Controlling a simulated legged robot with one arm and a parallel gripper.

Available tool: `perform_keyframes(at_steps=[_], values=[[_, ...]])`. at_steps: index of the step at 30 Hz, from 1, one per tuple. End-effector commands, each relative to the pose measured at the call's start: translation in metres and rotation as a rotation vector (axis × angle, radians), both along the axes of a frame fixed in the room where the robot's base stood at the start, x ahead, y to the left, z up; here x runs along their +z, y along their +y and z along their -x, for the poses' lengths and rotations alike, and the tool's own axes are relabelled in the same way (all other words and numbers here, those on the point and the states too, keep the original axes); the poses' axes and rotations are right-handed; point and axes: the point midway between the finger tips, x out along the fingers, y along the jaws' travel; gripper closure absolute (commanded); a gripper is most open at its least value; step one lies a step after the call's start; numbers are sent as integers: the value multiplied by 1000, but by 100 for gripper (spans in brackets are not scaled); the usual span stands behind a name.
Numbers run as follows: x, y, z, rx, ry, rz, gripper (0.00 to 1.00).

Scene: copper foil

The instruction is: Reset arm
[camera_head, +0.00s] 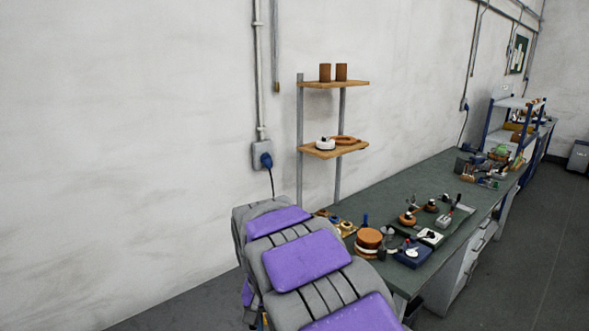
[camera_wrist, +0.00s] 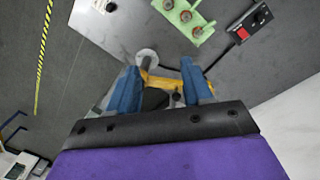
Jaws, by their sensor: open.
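My gripper (camera_wrist: 160,82) shows in the wrist view as two blue fingers standing well apart, open. Between and just beyond the fingers I see a yellow-orange piece (camera_wrist: 165,82) and a grey round disc (camera_wrist: 147,57); I cannot tell how far they are from the fingertips, and nothing appears clamped. In the head view my purple-and-grey arm rises in the lower middle, in front of the near end of the workbench (camera_head: 420,188). The gripper itself is not clearly visible there.
The bench carries a brown round block (camera_head: 368,238), a blue box (camera_head: 412,254) and several small parts. A wooden shelf (camera_head: 335,150) stands against the wall behind. The wrist view shows a green holder (camera_wrist: 185,18) and a black box with a red patch (camera_wrist: 247,30). Open floor (camera_head: 540,240) lies at the right.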

Motion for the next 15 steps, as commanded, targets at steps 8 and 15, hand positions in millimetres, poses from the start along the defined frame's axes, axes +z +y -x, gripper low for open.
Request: perform_keyframes(at_steps=[8,15], values=[[24,-86,69,-40,34,-5,50],[28,-138,142,-50,70,-25,50]])
